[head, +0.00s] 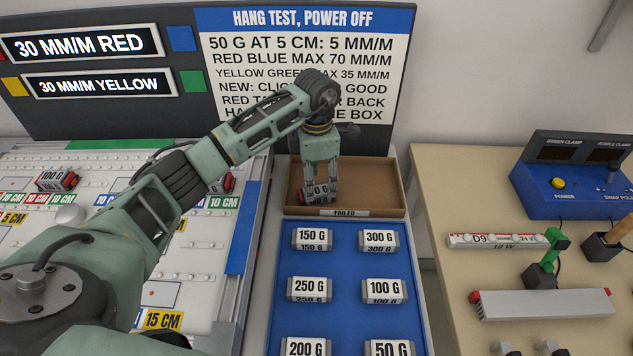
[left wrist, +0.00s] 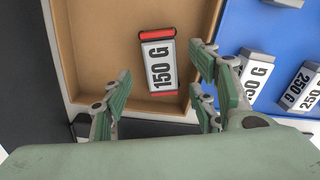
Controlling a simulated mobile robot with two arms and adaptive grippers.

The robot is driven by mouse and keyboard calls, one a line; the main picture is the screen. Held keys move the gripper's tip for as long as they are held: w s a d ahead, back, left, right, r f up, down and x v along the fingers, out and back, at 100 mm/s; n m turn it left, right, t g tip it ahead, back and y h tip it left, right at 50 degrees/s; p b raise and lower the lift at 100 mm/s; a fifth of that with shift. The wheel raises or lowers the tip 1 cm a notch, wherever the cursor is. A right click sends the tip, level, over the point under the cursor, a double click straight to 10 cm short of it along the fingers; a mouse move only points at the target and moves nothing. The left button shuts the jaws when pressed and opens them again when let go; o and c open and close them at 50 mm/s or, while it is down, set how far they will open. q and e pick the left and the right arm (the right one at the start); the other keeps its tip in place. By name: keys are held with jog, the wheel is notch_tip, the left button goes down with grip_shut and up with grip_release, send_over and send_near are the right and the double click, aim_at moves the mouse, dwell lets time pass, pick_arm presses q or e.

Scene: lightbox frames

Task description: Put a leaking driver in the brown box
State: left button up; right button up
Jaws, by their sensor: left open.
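The brown box (head: 382,170), labelled FAILED at its front, stands behind the blue tray. My left gripper (head: 319,190) points down into its left part, fingers open. In the left wrist view, a white 150 G block with red ends (left wrist: 158,66) lies on the floor of the brown box (left wrist: 90,35). My open left fingers (left wrist: 160,100) are apart on either side of the block's near end, not visibly touching it. On the right bench lies a white bar marked D9, 24 V (head: 495,240); I cannot tell whether it is a driver or leaking. My right gripper is not in view.
The blue tray (head: 345,262) holds several grey weights. A white lightbox board (head: 195,260) lies at left, with a red-ended 100 G block (head: 57,179) on it. A blue power unit (head: 570,185) and a long grey bar (head: 543,304) are on the right bench (head: 460,190).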

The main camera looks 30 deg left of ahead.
pick_arm(q)
notch_tip(320, 180, up, 11)
jog(key=shift+f, duration=0.2)
dwell(0.5)
